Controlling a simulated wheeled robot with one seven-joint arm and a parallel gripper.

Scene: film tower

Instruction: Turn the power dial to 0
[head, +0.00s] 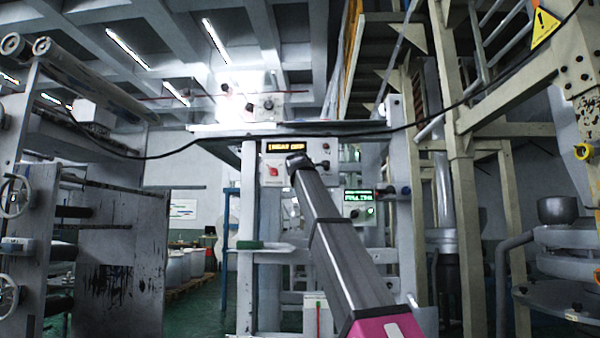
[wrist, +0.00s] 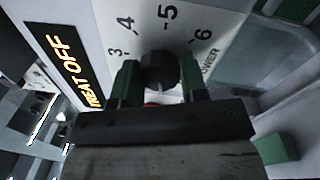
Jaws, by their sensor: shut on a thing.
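The power dial (wrist: 159,66) is a black round knob on a pale panel in the wrist view. The numbers 3, 4, 5 and 6 and part of the word POWER show around it; the rest of the scale is hidden by my gripper. My gripper (wrist: 159,78) has its two green fingers on either side of the knob, shut on it. Which number the dial points to cannot be told. In the head view my gripper (head: 298,160) is at the panel (head: 271,181) and my arm covers the dial.
A red knob (head: 272,170) sits left of my gripper in the head view. A second panel with a green-lit display (head: 358,195) is at lower right. A black cable (head: 200,147) hangs across the scene.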

